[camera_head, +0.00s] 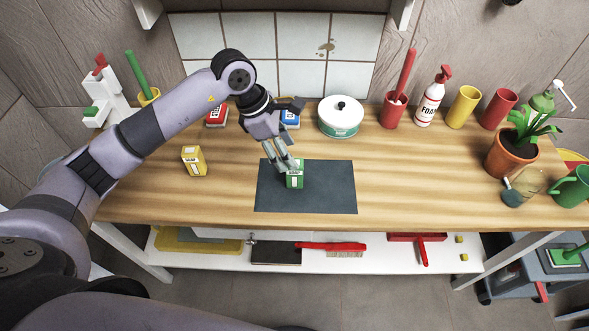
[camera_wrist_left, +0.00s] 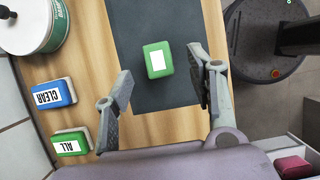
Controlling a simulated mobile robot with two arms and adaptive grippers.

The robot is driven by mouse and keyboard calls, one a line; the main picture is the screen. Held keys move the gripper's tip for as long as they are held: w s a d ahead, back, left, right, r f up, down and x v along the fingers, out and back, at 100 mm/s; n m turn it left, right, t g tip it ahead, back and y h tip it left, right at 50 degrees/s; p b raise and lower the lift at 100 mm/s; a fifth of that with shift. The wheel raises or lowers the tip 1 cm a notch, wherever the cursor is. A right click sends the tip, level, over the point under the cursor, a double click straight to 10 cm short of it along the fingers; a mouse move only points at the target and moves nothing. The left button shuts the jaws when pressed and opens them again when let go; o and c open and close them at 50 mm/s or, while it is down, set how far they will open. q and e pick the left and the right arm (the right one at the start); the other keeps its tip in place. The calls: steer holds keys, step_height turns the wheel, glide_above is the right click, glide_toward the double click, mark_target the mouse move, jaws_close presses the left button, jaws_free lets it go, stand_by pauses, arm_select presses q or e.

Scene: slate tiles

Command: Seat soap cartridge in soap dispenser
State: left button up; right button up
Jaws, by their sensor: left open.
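A green soap cartridge (camera_head: 295,180), a small box with a white label, stands on the dark mat (camera_head: 335,190). In the left wrist view the green cartridge (camera_wrist_left: 158,60) lies ahead of and between my spread fingers. My left gripper (camera_head: 284,166) is open, pointing down at the cartridge; its fingers hide part of the box in the head view. Whether the fingers touch it I cannot tell. A white stepped stand (camera_head: 110,95) with red and green parts is at the far left; it may be the soap dispenser, but I cannot be sure. My right gripper is not in view.
A yellow box (camera_head: 194,161) stands left of the mat. Red (camera_head: 215,117) and blue (camera_head: 290,118) boxes and a white round tin (camera_head: 340,117) stand behind. A foam bottle (camera_head: 430,97), cups and a potted plant (camera_head: 515,150) are right. The wood right of the mat is clear.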

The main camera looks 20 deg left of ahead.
mark_target(295, 174)
arm_select(q)
steer(key=p+x, duration=0.2)
steer(key=x, duration=0.3)
steer(key=shift+w+f, duration=0.1)
steer(key=shift+f, duration=0.35)
steer(key=shift+c, duration=0.4)
steer(key=c, duration=0.7)
steer(key=shift+w, duration=0.1)
jaws_close()
